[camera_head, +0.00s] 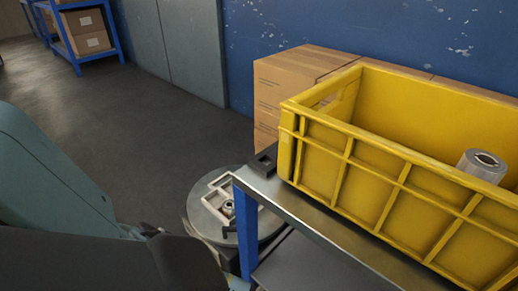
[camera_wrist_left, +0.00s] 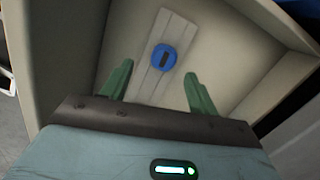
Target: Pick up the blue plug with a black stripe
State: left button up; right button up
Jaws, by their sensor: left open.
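In the left wrist view, a round blue plug (camera_wrist_left: 157,66) with a short black stripe on its face lies on a pale flat strip (camera_wrist_left: 172,30) inside a beige open box (camera_wrist_left: 112,45). My left gripper (camera_wrist_left: 157,84) is open, with its two green fingers apart and nothing between them. The plug shows beyond the fingertips, roughly centred between them. I cannot tell how far below the fingers it lies. The plug does not show in the head view, where my teal left arm fills the lower left. My right gripper is in neither view.
The beige box's walls rise around the plug. In the head view, a yellow crate (camera_head: 366,160) holding a silver roll (camera_head: 482,165) stands on a metal table with a blue leg (camera_head: 246,232). Cardboard boxes (camera_head: 282,88) stand behind. Open floor (camera_head: 150,135) lies at left.

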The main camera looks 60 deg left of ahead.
pick_arm(q)
jog(key=f+b, duration=0.1)
jog(key=f, duration=0.1)
jog(key=a+f+b, duration=0.1)
jog(key=f, duration=0.1)
jog(key=shift+w+f, duration=0.1)
jog(key=shift+c, duration=0.3)
jog(key=c, duration=1)
